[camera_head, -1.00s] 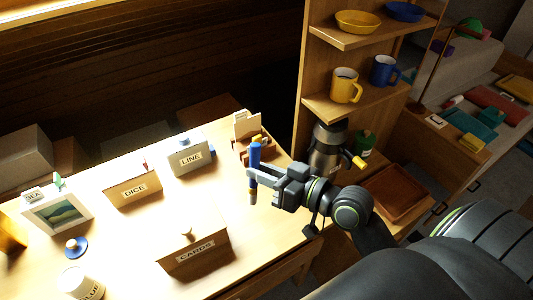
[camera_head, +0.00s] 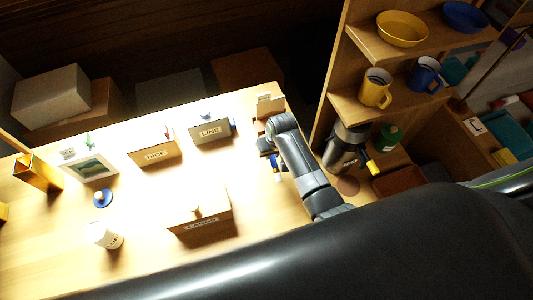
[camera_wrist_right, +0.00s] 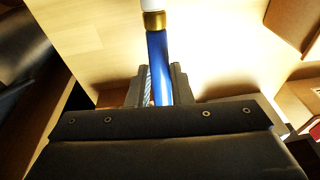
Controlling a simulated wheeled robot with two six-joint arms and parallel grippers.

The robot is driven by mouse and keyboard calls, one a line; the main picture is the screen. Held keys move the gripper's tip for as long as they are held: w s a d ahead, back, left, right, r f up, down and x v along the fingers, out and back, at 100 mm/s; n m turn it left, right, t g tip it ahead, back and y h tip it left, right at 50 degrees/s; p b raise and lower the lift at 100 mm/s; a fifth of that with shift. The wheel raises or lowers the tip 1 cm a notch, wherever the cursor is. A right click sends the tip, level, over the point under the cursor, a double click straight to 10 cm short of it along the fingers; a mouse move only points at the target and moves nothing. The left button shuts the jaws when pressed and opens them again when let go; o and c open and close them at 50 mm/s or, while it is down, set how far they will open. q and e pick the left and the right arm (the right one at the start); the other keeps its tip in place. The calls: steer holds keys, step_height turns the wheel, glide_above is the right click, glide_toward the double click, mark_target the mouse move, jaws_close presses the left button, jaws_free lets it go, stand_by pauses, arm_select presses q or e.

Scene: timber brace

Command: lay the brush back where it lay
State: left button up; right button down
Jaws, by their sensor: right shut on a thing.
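The brush has a blue handle (camera_wrist_right: 158,60), a gold collar and a pale tip. My right gripper (camera_wrist_right: 160,82) is shut on the blue handle, with one finger on each side. In the head view the brush (camera_head: 276,168) shows only in part beside my right gripper (camera_head: 268,153), over the right part of the table (camera_head: 250,205). My wrist hides the rest of it. I cannot tell whether the brush touches the table. My left gripper is not in view.
Boxes marked LINE (camera_head: 211,132), DICE (camera_head: 154,153) and CARDS (camera_head: 203,222) stand on the table. A picture frame (camera_head: 92,168), a blue disc (camera_head: 103,198) and a white pot (camera_head: 105,236) are to the left. A dark flask (camera_head: 345,148) stands right of my arm.

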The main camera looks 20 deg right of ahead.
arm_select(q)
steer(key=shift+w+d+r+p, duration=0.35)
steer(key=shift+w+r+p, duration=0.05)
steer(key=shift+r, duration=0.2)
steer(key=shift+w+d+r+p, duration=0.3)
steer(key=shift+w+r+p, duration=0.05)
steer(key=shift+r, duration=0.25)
arm_select(e)
steer(key=s+a+g, duration=0.2)
steer(key=shift+a+f+n+h, duration=0.1)
steer(key=shift+a+n+h, duration=0.2)
steer(key=shift+a, duration=0.05)
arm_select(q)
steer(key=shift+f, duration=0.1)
arm_select(e)
steer(key=shift+f+b, duration=0.75)
steer(key=shift+f, duration=0.2)
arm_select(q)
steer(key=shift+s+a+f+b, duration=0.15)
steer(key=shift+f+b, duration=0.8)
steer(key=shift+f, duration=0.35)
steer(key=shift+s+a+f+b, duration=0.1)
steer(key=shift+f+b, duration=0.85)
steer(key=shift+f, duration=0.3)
arm_select(e)
steer(key=shift+f, duration=2.8)
